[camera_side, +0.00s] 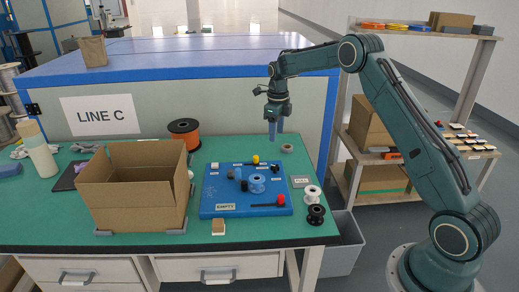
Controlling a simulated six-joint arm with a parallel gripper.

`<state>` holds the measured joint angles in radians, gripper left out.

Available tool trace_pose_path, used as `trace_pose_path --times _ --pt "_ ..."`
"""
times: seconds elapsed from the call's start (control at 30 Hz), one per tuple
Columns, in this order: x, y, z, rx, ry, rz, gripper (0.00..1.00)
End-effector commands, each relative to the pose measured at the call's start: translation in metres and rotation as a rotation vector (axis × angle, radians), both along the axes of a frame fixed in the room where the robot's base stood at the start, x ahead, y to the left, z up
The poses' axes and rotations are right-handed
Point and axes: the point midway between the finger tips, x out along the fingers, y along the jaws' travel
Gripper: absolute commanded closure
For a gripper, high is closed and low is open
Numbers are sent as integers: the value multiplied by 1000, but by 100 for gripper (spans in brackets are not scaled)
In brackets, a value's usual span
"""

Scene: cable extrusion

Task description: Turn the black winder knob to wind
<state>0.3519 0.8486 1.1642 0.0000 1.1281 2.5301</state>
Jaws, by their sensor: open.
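A blue board (222,198) lies on the green table and carries the winding parts. A small black knob-like part (245,185) sits near its middle, beside a blue-grey spool (257,184) and a light blue cylinder (236,173); it is too small to be sure that it is the winder knob. My gripper (276,130) points down above the table's back right edge, behind and above the board. Its two blue fingers are apart with nothing between them. It touches nothing on the board.
An open cardboard box (135,203) stands left of the board, with an orange spool (184,130) behind it. A red knob (281,200) on a black bar and a yellow knob (256,159) are on the board. White (312,193) and black (316,214) spools stand at its right.

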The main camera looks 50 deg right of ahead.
Motion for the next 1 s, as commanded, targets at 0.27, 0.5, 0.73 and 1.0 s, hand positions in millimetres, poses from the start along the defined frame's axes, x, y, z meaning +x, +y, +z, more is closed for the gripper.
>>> trace_pose_path --times 0.27,0.5,0.73,1.0 --pt "-1 1 -22 1 3 2 50" --pt "-1 1 -56 2 5 2 50" --pt "-1 1 -92 1 3 2 50" --pt "0 0 -124 0 2 2 50"
